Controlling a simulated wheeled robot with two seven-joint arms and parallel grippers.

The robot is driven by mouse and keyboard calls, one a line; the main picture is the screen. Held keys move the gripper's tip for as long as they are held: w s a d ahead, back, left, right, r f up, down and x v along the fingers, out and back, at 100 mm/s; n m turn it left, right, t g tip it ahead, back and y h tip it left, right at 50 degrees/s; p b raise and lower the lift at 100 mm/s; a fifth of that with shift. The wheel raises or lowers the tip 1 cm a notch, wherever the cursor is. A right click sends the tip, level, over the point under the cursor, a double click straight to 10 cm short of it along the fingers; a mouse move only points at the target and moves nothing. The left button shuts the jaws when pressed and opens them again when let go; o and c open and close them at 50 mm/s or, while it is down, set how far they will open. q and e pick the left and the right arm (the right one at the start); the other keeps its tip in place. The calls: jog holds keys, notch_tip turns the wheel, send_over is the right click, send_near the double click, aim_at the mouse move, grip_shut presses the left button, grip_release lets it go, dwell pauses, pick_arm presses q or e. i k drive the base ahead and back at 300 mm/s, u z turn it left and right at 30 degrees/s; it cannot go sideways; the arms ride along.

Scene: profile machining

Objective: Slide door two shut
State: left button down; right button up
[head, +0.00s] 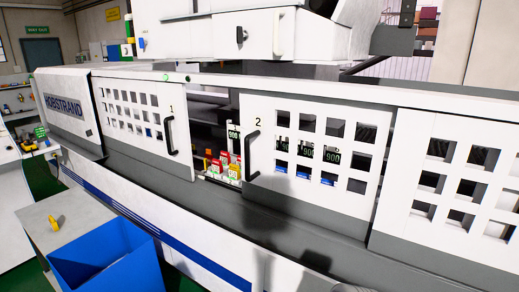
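Door two (305,197), a white sliding panel with rows of square windows and the number 2, stands on the front of the long machine. Its black handle (252,155) is near its left edge. A gap (210,137) is open between door two and door one (140,138), which is marked 1 and has a black handle (170,136) near its right edge. Red, white and yellow items (227,167) show in the gap, and displays reading 900 show through door two's windows. Neither gripper is in view.
Another windowed white panel (405,228) is to the right of door two. A dark shadow falls on the machine's lower front. A white housing hangs above.

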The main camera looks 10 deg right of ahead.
aim_at(352, 215)
jog(key=z, duration=0.65)
jog(key=i, duration=0.95)
jog(key=z, duration=0.75)
